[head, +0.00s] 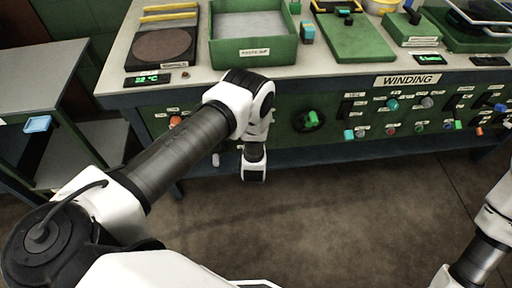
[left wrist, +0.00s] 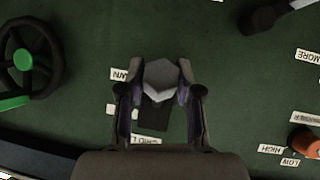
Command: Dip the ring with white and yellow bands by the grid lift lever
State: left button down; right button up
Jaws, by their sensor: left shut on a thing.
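In the left wrist view my left gripper (left wrist: 161,78) is shut on the grid lift lever (left wrist: 160,76), a grey faceted knob over a dark plate. Its label is partly covered, with "GRID L" readable below and the end of "DOWN" beside it. In the head view my left wrist hides the lever and the fingers. I cannot make out a ring with white and yellow bands in either view. A green-walled tray (head: 254,52) with a pale grey inside stands on the bench above the panel. My right arm shows at the lower right of the head view, its gripper outside the picture.
On the bench are a round dark plate (head: 162,46), a green board (head: 352,38) and a yellow container (head: 380,6). A grey side table (head: 40,75) stands left.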

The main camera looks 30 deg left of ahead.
pick_arm(q)
jog(key=shift+f+t+b, duration=0.25)
jog(key=shift+t+b, duration=0.1)
jog(key=shift+t, duration=0.05)
jog(key=c, duration=0.8)
grip_release()
jog(key=shift+w, duration=0.15)
jog(key=shift+o, duration=0.2)
jog(key=v, duration=1.2)
jog(key=shift+d+f, duration=0.1)
